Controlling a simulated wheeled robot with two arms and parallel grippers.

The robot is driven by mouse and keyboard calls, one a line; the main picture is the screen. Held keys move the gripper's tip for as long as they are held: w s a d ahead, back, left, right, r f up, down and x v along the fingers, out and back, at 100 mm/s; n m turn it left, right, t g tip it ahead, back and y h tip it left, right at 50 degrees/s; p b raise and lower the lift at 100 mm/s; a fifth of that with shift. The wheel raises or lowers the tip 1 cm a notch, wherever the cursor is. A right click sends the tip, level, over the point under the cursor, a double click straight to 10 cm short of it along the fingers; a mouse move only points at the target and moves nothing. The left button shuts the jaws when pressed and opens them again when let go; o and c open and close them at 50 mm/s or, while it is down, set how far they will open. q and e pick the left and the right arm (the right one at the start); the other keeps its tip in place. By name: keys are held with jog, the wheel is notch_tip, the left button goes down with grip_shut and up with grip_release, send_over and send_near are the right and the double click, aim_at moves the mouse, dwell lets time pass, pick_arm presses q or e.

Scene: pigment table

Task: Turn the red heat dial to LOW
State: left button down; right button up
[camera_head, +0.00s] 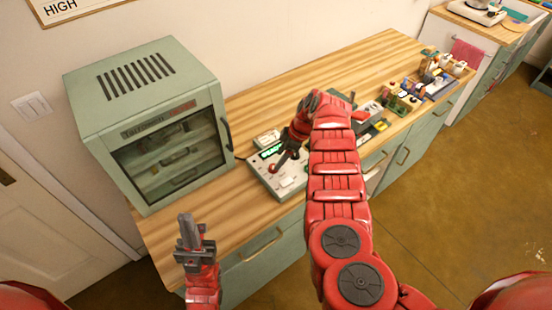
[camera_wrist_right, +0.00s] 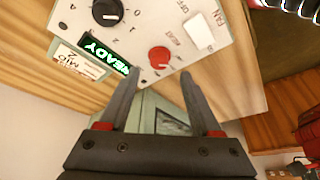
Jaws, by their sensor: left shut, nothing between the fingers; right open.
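The control panel (camera_head: 268,184) is a pale box on the wooden counter, and it fills the top of the right wrist view (camera_wrist_right: 150,20). The red heat dial (camera_wrist_right: 159,57) is a round knob on it with marks around it; its exact setting is too small to read. My right gripper (camera_wrist_right: 160,74) is open, its fingertips pointing at the panel on either side of the red dial, with no clear contact. In the head view the red dial (camera_head: 259,178) shows beside the right gripper's dark fingers. My left gripper (camera_head: 188,232) is shut and empty, left of the panel near the counter's front edge.
The panel also has a black dial (camera_wrist_right: 107,12), a green READY display (camera_wrist_right: 103,50) and a white FAN switch (camera_wrist_right: 197,30). A card reading MID 2 (camera_wrist_right: 78,65) stands beside it. A green cabinet (camera_head: 145,120) stands left. Several small items crowd the counter's right.

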aim_at(273, 168)
jog(key=x, duration=0.3)
jog(key=shift+f, duration=0.3)
jog(key=shift+a+f+b, duration=0.25)
jog(key=shift+f+b, duration=0.05)
jog(key=shift+f, duration=0.1)
jog(key=shift+c, duration=0.3)
jog(key=shift+w, duration=0.1)
grip_shut()
